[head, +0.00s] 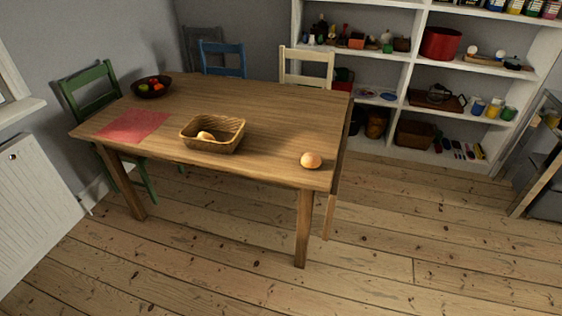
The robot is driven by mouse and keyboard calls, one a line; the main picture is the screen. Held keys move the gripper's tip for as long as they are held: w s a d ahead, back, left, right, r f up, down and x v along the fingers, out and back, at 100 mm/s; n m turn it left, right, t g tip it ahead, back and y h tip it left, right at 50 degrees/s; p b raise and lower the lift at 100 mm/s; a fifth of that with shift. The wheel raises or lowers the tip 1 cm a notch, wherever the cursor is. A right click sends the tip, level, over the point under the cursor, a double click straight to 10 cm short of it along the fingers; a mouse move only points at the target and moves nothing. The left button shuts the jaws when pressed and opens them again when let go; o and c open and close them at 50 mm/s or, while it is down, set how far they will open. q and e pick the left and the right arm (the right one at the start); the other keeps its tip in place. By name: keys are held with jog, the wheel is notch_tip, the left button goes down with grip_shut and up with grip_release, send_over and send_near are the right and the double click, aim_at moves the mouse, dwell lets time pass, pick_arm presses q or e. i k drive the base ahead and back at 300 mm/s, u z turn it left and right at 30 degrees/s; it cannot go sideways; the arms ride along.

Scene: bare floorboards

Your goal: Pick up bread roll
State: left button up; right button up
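A round, light-brown bread roll (311,160) lies on the wooden table (262,103), near its front right corner. A wicker basket (226,148) stands left of it near the front edge. Another roll-like item (205,136) lies inside the basket, partly hidden by its wall. Neither of my grippers shows in the head view.
A red mat (134,126) and a dark bowl of fruit (152,87) are on the table's left part. Green (90,92), blue (222,58) and cream (306,66) chairs stand around the table. White shelves (410,70) fill the back right. The floor in front is clear.

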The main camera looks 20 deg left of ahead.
aim_at(309, 160)
jog(key=u, duration=0.65)
jog(key=i, duration=1.65)
